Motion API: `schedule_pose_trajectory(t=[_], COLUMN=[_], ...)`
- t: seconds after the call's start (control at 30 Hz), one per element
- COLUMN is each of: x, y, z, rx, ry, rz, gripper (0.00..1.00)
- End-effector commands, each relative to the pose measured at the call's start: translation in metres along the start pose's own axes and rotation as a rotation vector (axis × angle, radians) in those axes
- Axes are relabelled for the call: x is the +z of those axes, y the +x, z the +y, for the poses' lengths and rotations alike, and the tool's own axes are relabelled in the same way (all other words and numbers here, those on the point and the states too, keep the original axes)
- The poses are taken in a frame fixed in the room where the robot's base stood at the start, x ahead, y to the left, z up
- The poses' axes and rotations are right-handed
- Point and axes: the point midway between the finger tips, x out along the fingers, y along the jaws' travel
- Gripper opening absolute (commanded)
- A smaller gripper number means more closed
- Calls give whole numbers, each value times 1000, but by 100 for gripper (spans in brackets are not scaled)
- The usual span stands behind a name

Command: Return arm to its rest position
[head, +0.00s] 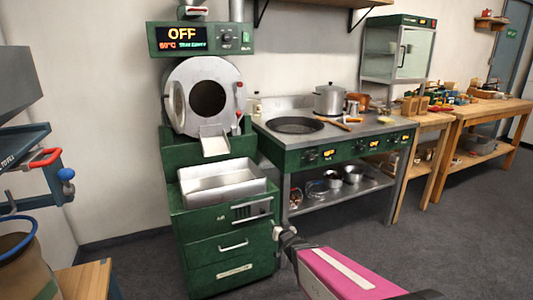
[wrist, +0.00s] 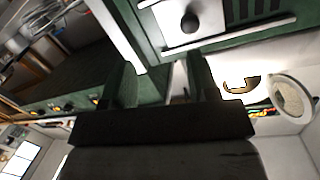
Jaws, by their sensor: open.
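My arm, with a pink link (head: 345,272), reaches in from the lower right of the head view. My gripper (head: 282,234) is at its far end, small and low, in front of the right edge of the green drawer cabinet. In the wrist view my gripper (wrist: 160,74) shows two dark fingers spread apart, with nothing between them. The green roaster (head: 168,150) stands beyond the gripper; its display (head: 182,37) reads OFF. Its round drum has a dark opening, and a chute leads down to a metal tray (head: 222,184) that looks empty.
A green stove counter (head: 330,152) with a pan (head: 294,125) and a pot (head: 329,98) stands to the right. Wooden benches (head: 470,120) stand farther right. A blue-framed stand (head: 30,170) and a brown sack (head: 25,270) are at left. The grey floor (head: 460,220) at right is clear.

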Motion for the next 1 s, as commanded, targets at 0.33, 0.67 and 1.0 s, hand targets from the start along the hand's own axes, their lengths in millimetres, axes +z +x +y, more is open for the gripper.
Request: schedule_pose_trajectory(t=[0.33,0.67,1.0], x=[4,9,-2], y=[-34,-112,-183], z=[68,94,82], rx=[314,445,394], ry=[-39,-3,62], rz=[-420,-934,-1328], gripper=[54,54,54])
